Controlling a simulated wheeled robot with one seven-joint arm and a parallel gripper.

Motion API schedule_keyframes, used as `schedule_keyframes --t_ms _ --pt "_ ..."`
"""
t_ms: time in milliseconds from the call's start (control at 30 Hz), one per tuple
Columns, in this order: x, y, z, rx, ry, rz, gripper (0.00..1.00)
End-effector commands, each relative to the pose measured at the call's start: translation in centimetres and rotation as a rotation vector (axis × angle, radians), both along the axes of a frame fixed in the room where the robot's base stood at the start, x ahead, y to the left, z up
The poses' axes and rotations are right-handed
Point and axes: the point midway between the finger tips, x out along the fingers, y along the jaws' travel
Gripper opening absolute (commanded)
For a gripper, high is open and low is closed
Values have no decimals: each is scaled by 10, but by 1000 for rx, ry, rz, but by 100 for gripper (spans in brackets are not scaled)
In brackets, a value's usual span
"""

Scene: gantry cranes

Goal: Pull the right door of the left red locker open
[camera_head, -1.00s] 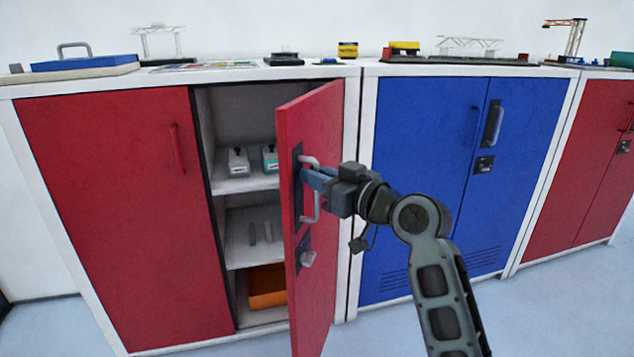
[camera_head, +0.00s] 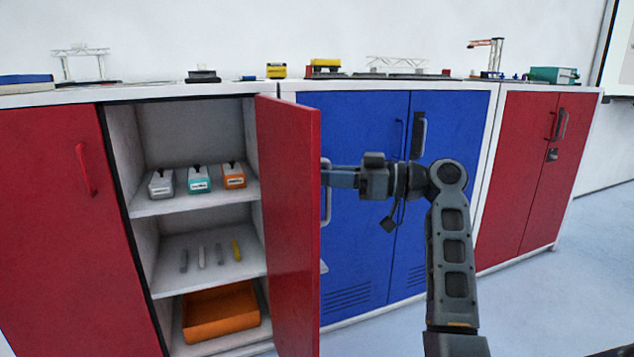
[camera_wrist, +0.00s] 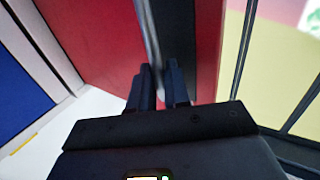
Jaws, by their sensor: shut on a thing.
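The right door (camera_head: 288,225) of the left red locker stands swung out wide, roughly edge-on in the head view. Its outer face and most of its grey handle (camera_head: 326,200) are turned away from the head camera. My gripper (camera_head: 332,178) is at that handle, on the door's right side. In the wrist view, the two dark fingers (camera_wrist: 159,85) are closed around the handle bar (camera_wrist: 148,35), with the red door (camera_wrist: 95,45) behind. The locker's left door (camera_head: 75,220) is shut.
Inside the open locker are shelves with small labelled boxes (camera_head: 198,180), several thin sticks (camera_head: 202,256) and an orange bin (camera_head: 220,312). The blue locker (camera_head: 355,215) stands right of the open door, behind my arm. Another red locker (camera_head: 520,170) is further right. Floor shows at lower right.

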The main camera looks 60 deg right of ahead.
Motion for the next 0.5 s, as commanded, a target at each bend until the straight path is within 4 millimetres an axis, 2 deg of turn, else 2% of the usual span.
schedule_keyframes --t_ms 133,467,500 --pt "2 -7 2 1 -3 -11 0" --pt "2 -6 2 0 -1 -9 0" --pt "3 -6 2 0 -1 -9 18"
